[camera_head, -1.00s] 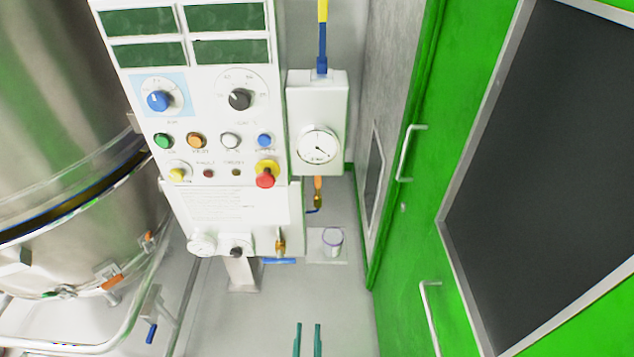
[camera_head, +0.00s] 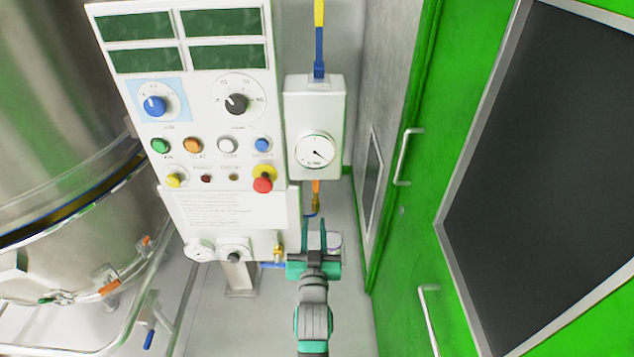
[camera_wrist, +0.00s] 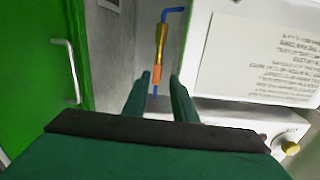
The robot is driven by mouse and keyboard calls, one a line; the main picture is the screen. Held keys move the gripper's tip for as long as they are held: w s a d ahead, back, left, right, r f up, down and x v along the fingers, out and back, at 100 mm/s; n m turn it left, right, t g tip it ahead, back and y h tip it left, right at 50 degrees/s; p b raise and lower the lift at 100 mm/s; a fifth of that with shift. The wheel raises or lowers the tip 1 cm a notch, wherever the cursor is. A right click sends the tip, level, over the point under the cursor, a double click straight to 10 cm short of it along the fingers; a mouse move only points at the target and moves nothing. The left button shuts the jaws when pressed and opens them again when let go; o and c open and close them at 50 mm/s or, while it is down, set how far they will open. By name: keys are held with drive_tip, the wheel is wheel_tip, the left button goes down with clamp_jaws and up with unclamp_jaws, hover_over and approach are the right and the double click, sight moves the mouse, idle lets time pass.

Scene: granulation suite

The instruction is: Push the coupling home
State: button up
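The brass coupling (camera_head: 316,203) with an orange sleeve (camera_head: 316,187) hangs below the white gauge box (camera_head: 316,110). A short blue hose bends away from its lower end. In the wrist view the coupling (camera_wrist: 161,45) stands upright, with the orange part (camera_wrist: 156,75) below the brass in that picture. My gripper (camera_head: 314,226) is just below the coupling in the head view. Its two green fingers also show in the wrist view (camera_wrist: 157,84). They are apart and empty, with the coupling lying beyond the gap between them.
Green doors (camera_head: 401,250) stand on the right.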

approach(316, 184)
drive_tip(key=w, duration=1)
drive_tip(key=shift+w+f, duration=0.15)
drive_tip(key=shift+w+d, duration=0.15)
drive_tip(key=shift+w, duration=0.25)
drive_tip(key=shift+a, duration=0.2)
drive_tip(key=shift+a, duration=0.1)
clamp_jaws()
drive_tip(key=shift+f, duration=0.1)
